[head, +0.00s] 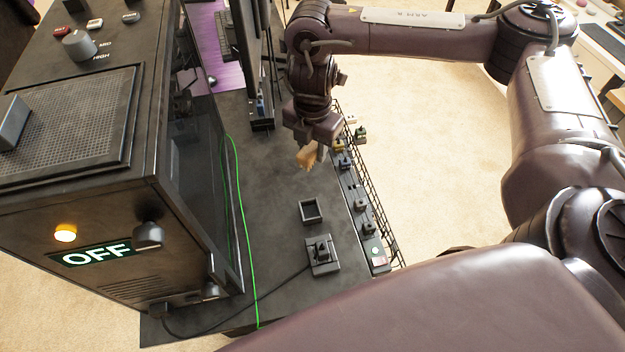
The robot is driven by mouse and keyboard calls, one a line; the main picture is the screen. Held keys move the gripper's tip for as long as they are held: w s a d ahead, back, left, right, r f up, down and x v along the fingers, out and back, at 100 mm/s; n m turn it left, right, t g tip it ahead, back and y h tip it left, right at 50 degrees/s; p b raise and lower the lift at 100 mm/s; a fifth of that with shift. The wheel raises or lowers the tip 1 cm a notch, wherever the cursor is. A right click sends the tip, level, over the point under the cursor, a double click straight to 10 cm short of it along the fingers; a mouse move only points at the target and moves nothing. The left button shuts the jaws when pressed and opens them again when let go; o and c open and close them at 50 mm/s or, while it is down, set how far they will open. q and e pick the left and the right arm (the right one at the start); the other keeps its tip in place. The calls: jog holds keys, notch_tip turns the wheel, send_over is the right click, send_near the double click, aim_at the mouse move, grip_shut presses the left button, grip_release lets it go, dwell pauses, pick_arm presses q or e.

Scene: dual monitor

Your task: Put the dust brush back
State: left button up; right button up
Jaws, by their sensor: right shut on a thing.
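My right gripper (313,153) points down over the dark desk, near its right edge. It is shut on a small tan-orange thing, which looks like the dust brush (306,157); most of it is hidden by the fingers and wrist. A small dark square open holder (302,212) stands on the desk below the gripper in the picture, and it looks empty. My left gripper is not in view.
A large dark machine (130,200) with an OFF sign fills the left. A green cable (242,215) crosses the desk (272,185). A plugged socket box (322,268) sits near the holder. A power strip with several plugs (361,206) and wire rack (385,225) line the right edge. Monitors (243,50) stand behind.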

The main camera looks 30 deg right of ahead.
notch_tip(320, 180, down, 7)
jog(key=shift+r+b, duration=0.1)
jog(key=shift+b, duration=0.85)
notch_tip(320, 180, down, 3)
jog(key=shift+s+f+b, duration=0.1)
jog(key=shift+b, duration=0.55)
jog(key=shift+f, duration=0.35)
jog(key=shift+f+b, duration=0.3)
jog(key=shift+f, duration=0.3)
jog(key=o, duration=0.9)
jog(key=shift+o, duration=0.2)
notch_tip(320, 180, up, 12)
jog(key=p, duration=0.4)
jog(key=shift+f, duration=0.1)
jog(key=shift+r+p, duration=0.35)
jog(key=shift+r, duration=0.4)
